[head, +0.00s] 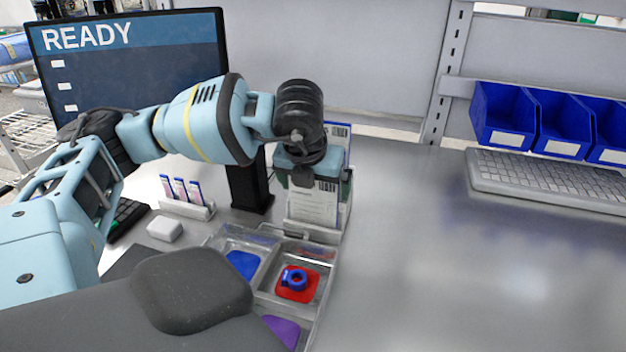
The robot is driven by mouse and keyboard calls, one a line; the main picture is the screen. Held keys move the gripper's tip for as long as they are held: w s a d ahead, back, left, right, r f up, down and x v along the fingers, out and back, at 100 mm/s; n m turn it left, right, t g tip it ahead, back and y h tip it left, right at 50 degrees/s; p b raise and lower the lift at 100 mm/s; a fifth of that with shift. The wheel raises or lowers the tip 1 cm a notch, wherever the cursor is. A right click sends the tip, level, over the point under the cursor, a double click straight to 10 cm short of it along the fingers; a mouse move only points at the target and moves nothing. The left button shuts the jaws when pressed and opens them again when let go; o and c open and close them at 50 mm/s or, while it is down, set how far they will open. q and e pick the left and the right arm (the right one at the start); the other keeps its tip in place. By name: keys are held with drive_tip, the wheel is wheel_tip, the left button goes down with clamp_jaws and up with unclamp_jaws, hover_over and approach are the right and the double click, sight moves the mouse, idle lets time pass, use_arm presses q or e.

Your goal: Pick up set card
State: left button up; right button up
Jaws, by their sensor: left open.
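White set cards with printed text and a barcode (312,209) stand upright in a clear holder behind the tray. My left gripper (313,182) is over the upper part of these cards, pointing down, with its fingers apart. It hides part of the cards' top. I cannot tell whether the fingers touch a card. My right gripper is not in view.
A clear divided tray (333,268) in front holds a blue pad (242,264), a red pad (297,290) with a blue ring (294,278), and a purple pad (281,331). A monitor (130,62) stands left.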

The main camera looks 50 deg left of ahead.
use_arm(q)
drive_tip(key=c, duration=0.6)
drive_tip(key=shift+r, duration=0.1)
drive_tip(key=shift+c, duration=0.2)
